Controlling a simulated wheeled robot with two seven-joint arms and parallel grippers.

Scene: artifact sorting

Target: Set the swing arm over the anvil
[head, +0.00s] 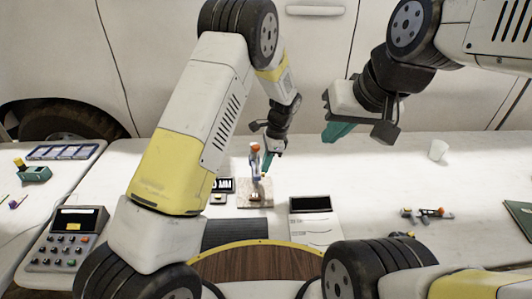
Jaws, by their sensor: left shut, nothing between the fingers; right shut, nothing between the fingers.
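A small stand with a blue upright and an orange top (255,149) stands on a pale square base (243,202) near the middle of the table. It appears to carry the swing arm, but the arm and the anvil are too small to tell apart here. My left gripper (267,162) is shut and empty, its teal fingers close beside the right of the upright. I cannot tell whether they touch it. My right gripper (338,132) is shut and empty, held up to the right of the stand, well apart from it.
A small display reading "MM" (222,185) lies left of the base. A dark mat (235,233) and a white device with a dark screen (311,204) are in front. A keypad console (68,240) is at left. A white cup (438,150) and small parts (428,213) are at right.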

